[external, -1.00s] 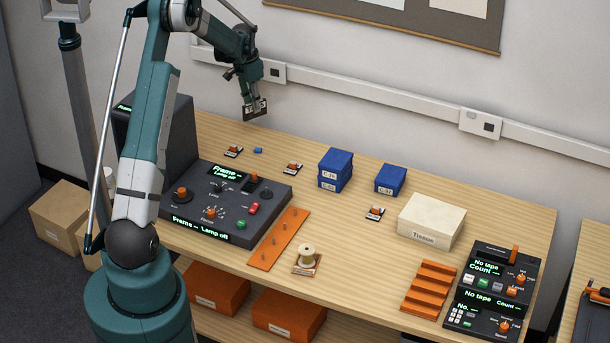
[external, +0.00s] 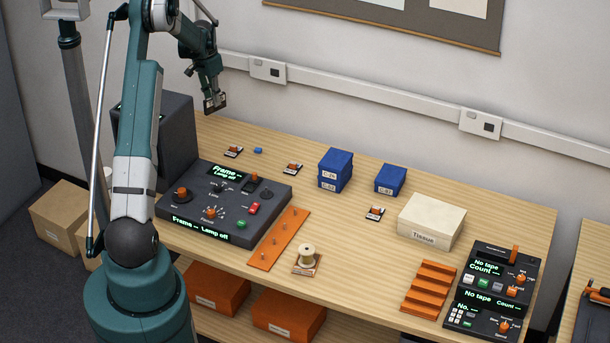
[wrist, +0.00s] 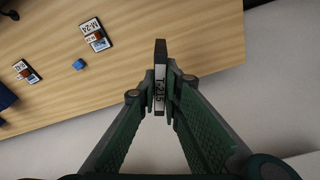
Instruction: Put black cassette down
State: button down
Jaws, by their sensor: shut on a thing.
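The black cassette (wrist: 160,66) has a white label reading T-215 and stands on edge between the two green fingers of my gripper (wrist: 160,90) in the wrist view. My gripper is shut on it. In the external view my gripper (external: 214,100) holds the cassette (external: 213,106) in the air above the back left of the wooden table (external: 360,250), near the wall. The cassette touches nothing but the fingers.
Small labelled pieces with orange tops (external: 233,151) and a blue cube (external: 258,150) lie at the table's back left.

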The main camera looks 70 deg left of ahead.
aim_at(215, 111)
jog(key=shift+f, duration=3.15)
jog(key=shift+f, duration=0.1)
jog(key=shift+f, duration=1.75)
jog(key=shift+f, duration=0.15)
jog(key=c, duration=2.5)
grip_release()
jog(key=shift+r, duration=0.2)
jog(key=shift+s+d+r, duration=0.1)
jog(key=shift+s+r, duration=0.1)
jog(key=shift+r, duration=1.8)
jog(key=shift+s+d+r, duration=0.1)
jog(key=shift+s+r, duration=0.15)
jog(key=shift+r, duration=1.7)
jog(key=shift+s+d+r, duration=0.1)
jog(key=shift+s+r, duration=0.1)
jog(key=shift+r, duration=1.8)
